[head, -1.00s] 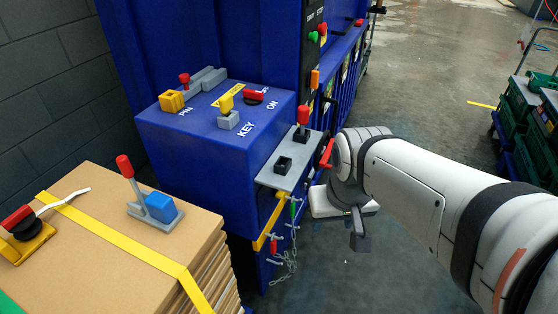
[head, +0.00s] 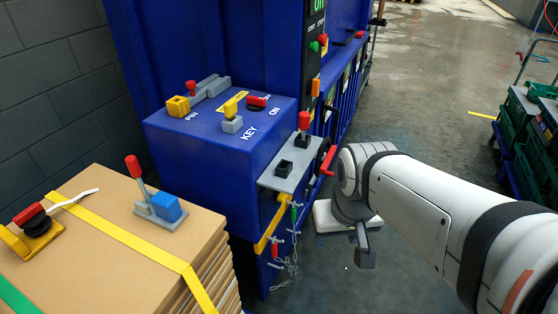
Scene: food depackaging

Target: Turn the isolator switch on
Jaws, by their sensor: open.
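A red handle (head: 327,160) on a dark round mount sticks out from the right side of the blue machine, beside the grey shelf. It stands tilted close to upright and looks like the isolator switch, though no label on it can be read. My gripper (head: 364,250) hangs below my wrist, to the right of and lower in the picture than the red handle. A dark finger shows; the rest of the jaws is hidden or unclear. It is apart from the handle, and I see nothing held.
The blue box (head: 215,145) carries a red knob (head: 257,102) by the KEY and ON marks. A grey shelf (head: 285,178) holds a red-topped lever (head: 304,123). Chains hang below. Cardboard (head: 100,255) stands left; green crates (head: 535,130) stand right. Floor between is clear.

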